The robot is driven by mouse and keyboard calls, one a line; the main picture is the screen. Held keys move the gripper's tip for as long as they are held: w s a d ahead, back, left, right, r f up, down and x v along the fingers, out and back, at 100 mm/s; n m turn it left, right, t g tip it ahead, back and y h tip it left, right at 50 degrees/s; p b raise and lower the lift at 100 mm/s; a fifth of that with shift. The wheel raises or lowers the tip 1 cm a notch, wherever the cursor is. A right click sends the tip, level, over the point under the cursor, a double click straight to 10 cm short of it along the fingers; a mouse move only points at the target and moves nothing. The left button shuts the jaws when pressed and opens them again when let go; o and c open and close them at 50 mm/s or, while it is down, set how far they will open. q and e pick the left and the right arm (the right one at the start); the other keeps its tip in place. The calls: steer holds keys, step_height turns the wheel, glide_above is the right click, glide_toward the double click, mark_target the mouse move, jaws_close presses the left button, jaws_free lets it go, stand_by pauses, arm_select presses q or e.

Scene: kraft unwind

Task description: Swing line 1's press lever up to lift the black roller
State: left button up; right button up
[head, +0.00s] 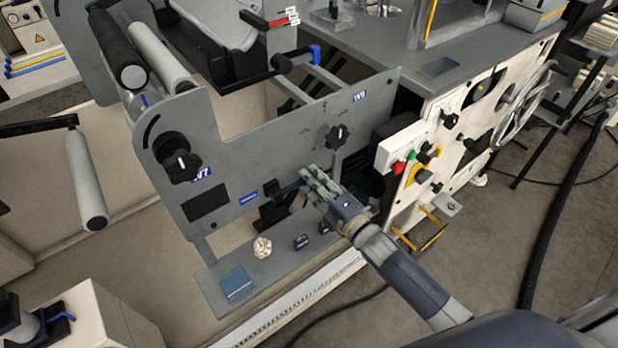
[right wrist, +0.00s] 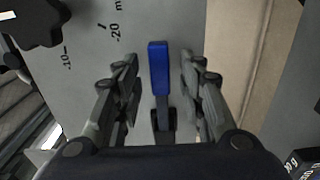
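A grey side plate (head: 240,150) carries black knobs and a lever with a blue handle (head: 288,190) low on its face. My right gripper (head: 306,183) is at this lever. In the right wrist view the blue handle (right wrist: 158,68) stands between the two fingers (right wrist: 158,95), with a gap on each side. The fingers are open. A black roller (head: 120,52) lies beside a pale roller (head: 162,54) at the upper left. I cannot tell whether the black roller touches it. My left gripper is not in view.
A black knob (head: 336,137) sits above my right gripper, and another knob (head: 180,160) is at the left. A control box (head: 398,145) with coloured buttons is just right of my gripper. A ledge (head: 225,268) below holds small objects.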

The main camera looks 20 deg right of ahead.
steer(key=shift+w+a, duration=0.25)
steer(key=shift+w, duration=0.45)
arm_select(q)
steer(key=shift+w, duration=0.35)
arm_select(e)
jaws_close()
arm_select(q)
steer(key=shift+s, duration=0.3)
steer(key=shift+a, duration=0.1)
